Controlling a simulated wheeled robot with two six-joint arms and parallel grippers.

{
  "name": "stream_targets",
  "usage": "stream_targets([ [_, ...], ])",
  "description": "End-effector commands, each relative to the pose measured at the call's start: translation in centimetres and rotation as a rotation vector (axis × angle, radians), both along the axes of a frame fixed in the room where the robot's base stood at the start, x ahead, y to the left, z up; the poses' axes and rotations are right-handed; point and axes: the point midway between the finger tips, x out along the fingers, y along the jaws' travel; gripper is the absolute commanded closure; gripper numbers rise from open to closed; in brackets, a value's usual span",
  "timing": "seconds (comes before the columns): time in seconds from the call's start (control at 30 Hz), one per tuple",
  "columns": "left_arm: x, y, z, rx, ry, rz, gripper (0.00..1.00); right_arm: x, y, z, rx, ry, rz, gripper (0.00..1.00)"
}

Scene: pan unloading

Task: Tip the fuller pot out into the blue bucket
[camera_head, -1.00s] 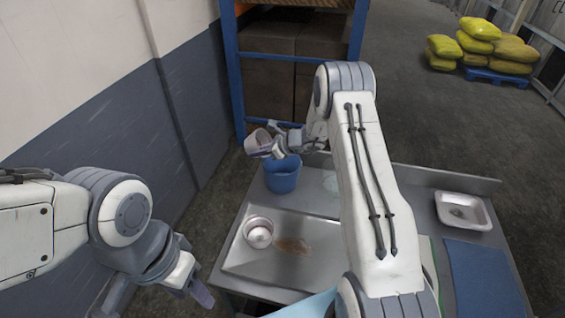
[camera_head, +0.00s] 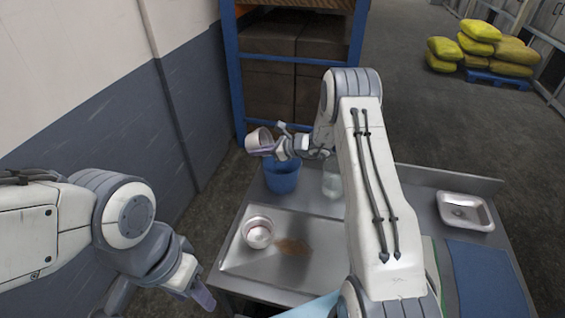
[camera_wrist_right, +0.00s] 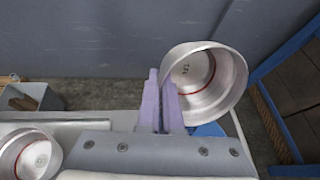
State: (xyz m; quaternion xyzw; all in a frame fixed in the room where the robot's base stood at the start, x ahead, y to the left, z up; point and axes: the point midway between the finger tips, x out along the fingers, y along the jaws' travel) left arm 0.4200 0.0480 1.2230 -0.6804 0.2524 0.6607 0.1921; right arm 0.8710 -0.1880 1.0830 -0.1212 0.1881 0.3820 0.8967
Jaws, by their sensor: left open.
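My right gripper (camera_head: 280,147) is shut on the wall of a metal pot (camera_head: 260,139), holding it in the air above the left side of the blue bucket (camera_head: 282,177). In the right wrist view the held pot (camera_wrist_right: 206,82) is tilted, and its inside looks bare, with a red ring and a small mark on its floor. A bit of the blue bucket (camera_wrist_right: 208,130) shows below it. A second metal pot (camera_head: 258,233) stands upright on the tray, with a red ring inside. My left gripper (camera_head: 203,297) is open and empty, left of the table's front corner.
The metal tray (camera_head: 262,270) has a brown stain (camera_head: 293,247). A clear jar (camera_head: 332,181) stands right of the bucket. A small metal dish (camera_head: 466,211) and a blue mat (camera_head: 487,277) are on the right. A blue rack (camera_head: 294,60) stands behind the table.

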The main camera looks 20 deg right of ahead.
Motion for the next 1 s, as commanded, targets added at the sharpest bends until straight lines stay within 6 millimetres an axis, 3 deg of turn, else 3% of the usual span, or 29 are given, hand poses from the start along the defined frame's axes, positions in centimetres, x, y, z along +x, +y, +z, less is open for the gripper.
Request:
stream_targets([
  [1.0,0.0,0.0,-2.0,0.000,0.000,0.003,0.50,0.0,0.2,-0.8,0.101,-0.072,0.006,1.00],
])
